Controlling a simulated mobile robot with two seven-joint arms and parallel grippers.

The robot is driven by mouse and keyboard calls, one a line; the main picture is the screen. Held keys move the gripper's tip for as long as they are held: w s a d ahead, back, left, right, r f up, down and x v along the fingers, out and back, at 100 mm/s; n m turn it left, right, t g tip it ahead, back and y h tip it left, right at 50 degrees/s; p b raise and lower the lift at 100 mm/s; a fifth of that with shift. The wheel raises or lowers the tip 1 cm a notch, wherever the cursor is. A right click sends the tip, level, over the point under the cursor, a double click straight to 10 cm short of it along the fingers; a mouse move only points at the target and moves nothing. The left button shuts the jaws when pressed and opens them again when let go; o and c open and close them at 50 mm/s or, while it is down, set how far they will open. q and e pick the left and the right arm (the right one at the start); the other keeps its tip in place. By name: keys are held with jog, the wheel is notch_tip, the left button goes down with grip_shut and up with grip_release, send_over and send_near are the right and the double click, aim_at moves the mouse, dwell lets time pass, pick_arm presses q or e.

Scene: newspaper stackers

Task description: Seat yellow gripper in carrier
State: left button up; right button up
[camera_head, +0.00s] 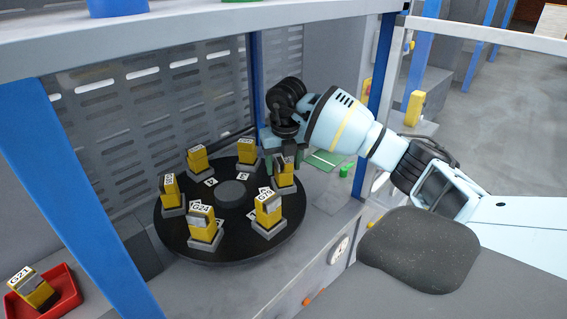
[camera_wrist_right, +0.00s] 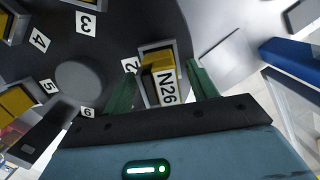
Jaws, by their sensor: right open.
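A black round carrier (camera_head: 170,228) lies on the grey bench with several yellow blocks standing upright in grey sockets around its rim. The yellow gripper labelled N26 (camera_head: 285,172) stands in a grey socket at the carrier's right side; it also shows in the wrist view (camera_wrist_right: 158,64), inside the socket's frame. My right gripper (camera_wrist_right: 163,84) has its green fingers apart, one on each side of N26. In the head view my right gripper (camera_head: 284,152) hides part of N26. I cannot tell whether the fingers touch it. My left gripper is not in view.
Another yellow block labelled G21 (camera_head: 35,291) lies tilted in a red tray (camera_head: 68,287) at the lower left. Blue posts (camera_head: 88,190) and a slotted back wall (camera_head: 125,110) frame the bench. A green button (camera_head: 345,171) is right of the carrier.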

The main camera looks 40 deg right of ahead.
jog(key=r, duration=0.7)
jog(key=s+r, duration=0.1)
jog(key=r, duration=0.2)
jog(key=shift+a+r, duration=0.3)
jog(key=shift+r, duration=0.05)
jog(key=shift+s+r, duration=0.15)
jog(key=shift+r, duration=0.6)
